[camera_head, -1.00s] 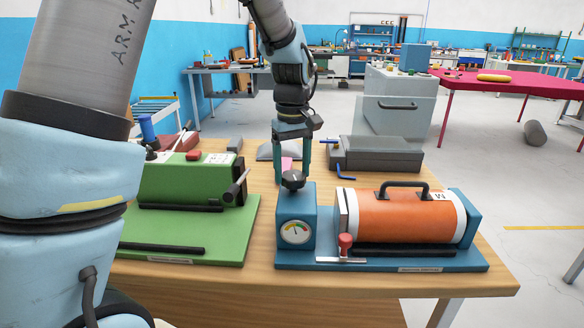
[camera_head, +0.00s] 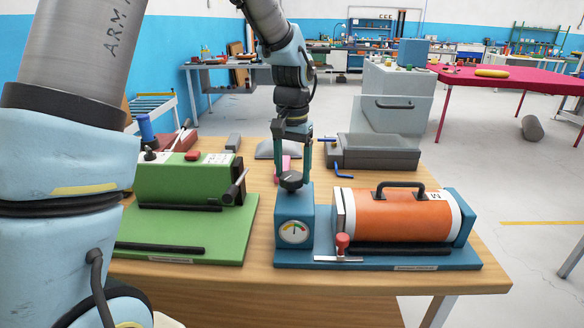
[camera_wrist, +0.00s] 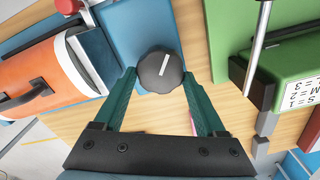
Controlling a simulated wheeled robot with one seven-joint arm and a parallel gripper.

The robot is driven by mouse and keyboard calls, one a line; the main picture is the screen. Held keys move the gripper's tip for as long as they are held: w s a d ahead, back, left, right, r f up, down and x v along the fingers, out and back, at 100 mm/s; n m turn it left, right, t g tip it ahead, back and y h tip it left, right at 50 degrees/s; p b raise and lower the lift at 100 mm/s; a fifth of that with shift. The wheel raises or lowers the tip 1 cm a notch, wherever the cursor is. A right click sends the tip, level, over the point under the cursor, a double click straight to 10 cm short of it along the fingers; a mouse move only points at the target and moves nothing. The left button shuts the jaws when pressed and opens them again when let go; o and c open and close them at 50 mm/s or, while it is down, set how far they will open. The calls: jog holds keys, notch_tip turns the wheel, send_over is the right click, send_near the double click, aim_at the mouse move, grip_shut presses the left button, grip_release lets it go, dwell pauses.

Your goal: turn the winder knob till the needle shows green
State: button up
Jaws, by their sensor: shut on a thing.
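The black winder knob (camera_head: 291,181) sits on top of the blue gauge box (camera_head: 283,209); its white line shows in the wrist view (camera_wrist: 161,71), tilted a little right of upright. My gripper (camera_head: 292,176) points down at the knob, its green fingers shut on the knob's sides. The round dial (camera_head: 293,232) on the box's front has a white face with coloured sectors. Its needle points roughly straight up; the colour under its tip is too small to tell for sure. An orange cylinder (camera_head: 385,216) with a black handle lies beside the box on the blue board (camera_head: 450,261).
A green unit (camera_head: 180,180) with a lever stands on a green board (camera_head: 225,245) at the left. A red-topped clamp (camera_head: 342,243) is in front of the cylinder. A grey case (camera_head: 375,152) and a blue hex key (camera_head: 342,170) lie behind.

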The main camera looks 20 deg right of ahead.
aim_at(293, 175)
jog(key=shift+m, duration=0.7)
jog(key=o, duration=1.3)
jog(key=shift+r, duration=0.1)
notch_tip(293, 175, up, 11)
jog(key=shift+f+b, duration=0.2)
jog(key=shift+b, duration=0.65)
